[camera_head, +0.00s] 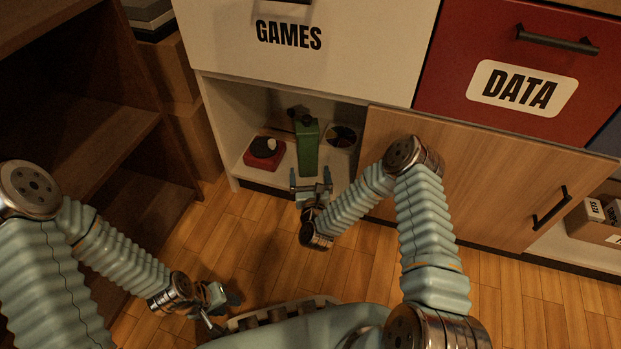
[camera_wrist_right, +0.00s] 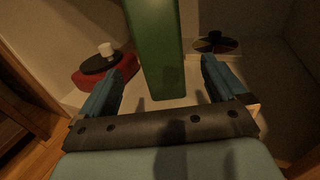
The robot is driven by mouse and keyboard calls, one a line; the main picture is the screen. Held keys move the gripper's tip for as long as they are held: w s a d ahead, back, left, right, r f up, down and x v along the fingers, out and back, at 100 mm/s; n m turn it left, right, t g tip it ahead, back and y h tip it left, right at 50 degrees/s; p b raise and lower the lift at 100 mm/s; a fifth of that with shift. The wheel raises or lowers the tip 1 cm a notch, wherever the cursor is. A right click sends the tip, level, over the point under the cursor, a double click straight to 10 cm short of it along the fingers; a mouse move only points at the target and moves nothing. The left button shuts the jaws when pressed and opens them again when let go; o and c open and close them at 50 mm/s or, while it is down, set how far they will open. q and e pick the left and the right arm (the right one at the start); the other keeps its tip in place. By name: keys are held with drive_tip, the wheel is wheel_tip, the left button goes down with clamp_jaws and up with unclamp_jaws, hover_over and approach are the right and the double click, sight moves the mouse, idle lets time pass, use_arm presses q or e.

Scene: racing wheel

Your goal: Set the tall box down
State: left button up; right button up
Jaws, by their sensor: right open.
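A tall green box (camera_head: 307,150) stands upright inside the open cabinet compartment, seen in the head view. In the right wrist view the green box (camera_wrist_right: 157,50) rises between and beyond my fingertips, its lower end on the pale shelf. My right gripper (camera_head: 311,187) is open in front of the box, with its two fingers apart; it also shows in the right wrist view (camera_wrist_right: 164,82). No finger visibly touches the box. My left gripper (camera_head: 218,306) is low over the floor at the lower left, and its jaws are unclear.
A red item with a dark disc (camera_head: 264,152) lies left of the box, and a dark coloured disc (camera_head: 343,136) lies right of it. The white cabinet side and wooden door (camera_head: 480,175) flank the opening. Brown shelves (camera_head: 90,140) stand at left.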

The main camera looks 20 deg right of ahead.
drive_tip(key=s+a+f+n+g+y, duration=0.3)
drive_tip(key=s+n+g, duration=0.15)
drive_tip(key=n, duration=0.55)
drive_tip(key=s+a+f+n+g+y, duration=0.35)
drive_tip(key=s+n, duration=0.25)
drive_tip(key=n, duration=0.3)
drive_tip(key=s+n+g, duration=0.8)
drive_tip(key=s+n, duration=0.9)
drive_tip(key=s, duration=0.1)
drive_tip(key=shift+s+d+f+g+y, duration=0.15)
drive_tip(key=shift+d+f+g+y, duration=0.2)
drive_tip(key=shift+f+g, duration=0.1)
